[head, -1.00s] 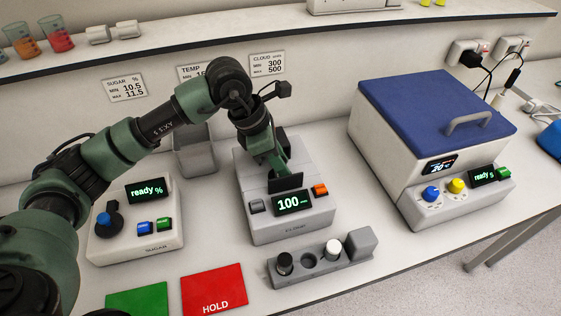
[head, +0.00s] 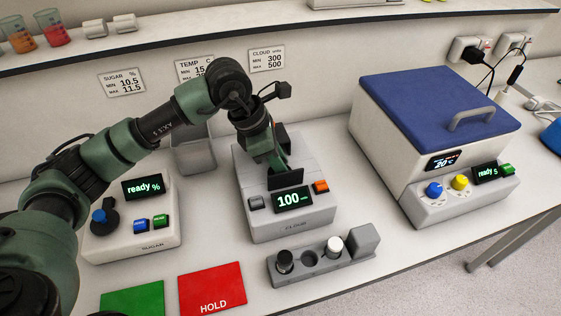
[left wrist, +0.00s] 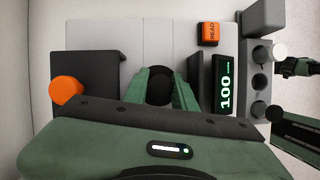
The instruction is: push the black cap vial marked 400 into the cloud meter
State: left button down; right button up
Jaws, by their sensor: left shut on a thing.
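My left gripper (head: 276,166) points down over the grey cloud meter (head: 300,226), whose display reads 100. In the left wrist view my left gripper (left wrist: 160,92) is shut on a round black cap (left wrist: 160,86), apparently the black cap vial. Its body and mark are hidden, so I cannot tell how deep it sits. Another black cap vial (head: 285,262) and a white cap vial (head: 334,246) stand in the grey rack (head: 362,243), with an empty hole between them. Green and dark arm parts, probably mine, show at the wrist view's right edge; no right fingers are discernible.
The sugar meter (head: 150,246) stands left of the cloud meter. A blue-lidded box (head: 430,110) stands right. The green mat (head: 135,300) and red HOLD mat (head: 212,285) lie in front. Bare table lies between rack and blue-lidded box.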

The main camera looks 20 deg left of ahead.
pick_arm(q)
jog(key=shift+s+f+b, duration=0.25)
jog(key=shift+f+b, duration=0.1)
jog(key=shift+f, duration=0.15)
dwell(0.3)
jog(key=c, duration=1.1)
grip_release()
jog(key=shift+o, duration=0.2)
jog(key=shift+r, duration=0.1)
jog(key=shift+a+r, duration=0.15)
jog(key=shift+r, duration=0.1)
jog(key=b+v, duration=0.1)
jog(key=v, duration=0.6)
jog(key=shift+r+b, duration=0.1)
jog(key=shift+b, duration=0.2)
jog(key=shift+w+r, duration=0.1)
jog(key=shift+r, duration=0.3)
